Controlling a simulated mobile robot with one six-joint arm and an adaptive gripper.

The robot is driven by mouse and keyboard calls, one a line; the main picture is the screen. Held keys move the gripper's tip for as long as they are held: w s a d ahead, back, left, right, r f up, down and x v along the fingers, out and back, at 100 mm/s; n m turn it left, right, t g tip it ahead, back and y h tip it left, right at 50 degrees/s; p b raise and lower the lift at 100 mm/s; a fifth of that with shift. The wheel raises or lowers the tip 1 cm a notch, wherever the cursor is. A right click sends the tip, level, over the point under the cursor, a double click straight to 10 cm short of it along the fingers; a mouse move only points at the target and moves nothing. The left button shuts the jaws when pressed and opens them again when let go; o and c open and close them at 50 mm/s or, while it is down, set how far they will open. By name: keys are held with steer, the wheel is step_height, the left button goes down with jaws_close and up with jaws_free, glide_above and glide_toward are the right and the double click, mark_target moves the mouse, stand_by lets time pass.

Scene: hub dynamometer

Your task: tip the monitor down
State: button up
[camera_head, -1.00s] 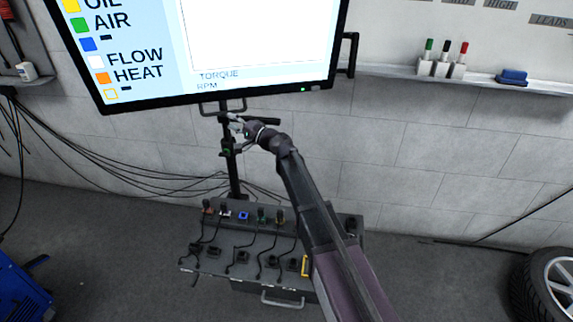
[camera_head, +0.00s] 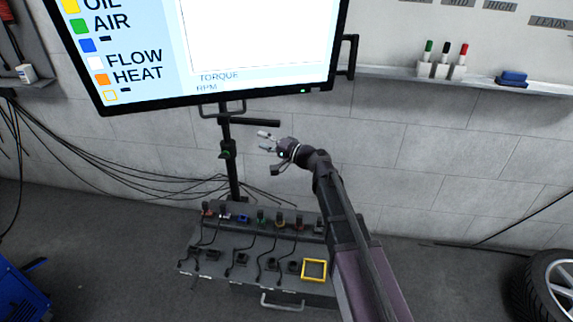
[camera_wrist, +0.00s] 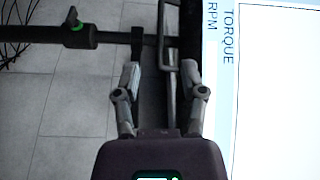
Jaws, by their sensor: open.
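The monitor (camera_head: 220,50) stands on a black post (camera_head: 231,165) and fills the upper left of the head view. Its screen shows coloured labels, and its lower edge looks slightly slanted. A bar handle (camera_head: 234,111) hangs under the lower edge, and a side handle (camera_head: 350,55) is on the right edge. My gripper (camera_head: 262,141) is open and empty, right of the post and below the monitor, apart from both. In the wrist view the monitor (camera_wrist: 265,90) is on the right, and the lower handle (camera_wrist: 168,40) appears beyond and between the open fingers (camera_wrist: 165,78).
A console (camera_head: 250,250) with several plugs and cables stands below, with a yellow frame (camera_head: 314,270) at its right. A wall shelf (camera_head: 480,75) holds markers (camera_head: 445,60) and a blue eraser (camera_head: 513,77). A wheel (camera_head: 550,285) is at lower right. Wall space right of my arm is free.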

steer(key=s+d+f+n+g+h+p, duration=0.3)
steer(key=s+d+h+p, duration=0.2)
steer(key=s+d+p, duration=0.1)
steer(key=shift+s+d+g, duration=0.4)
steer(key=shift+s+d, duration=0.45)
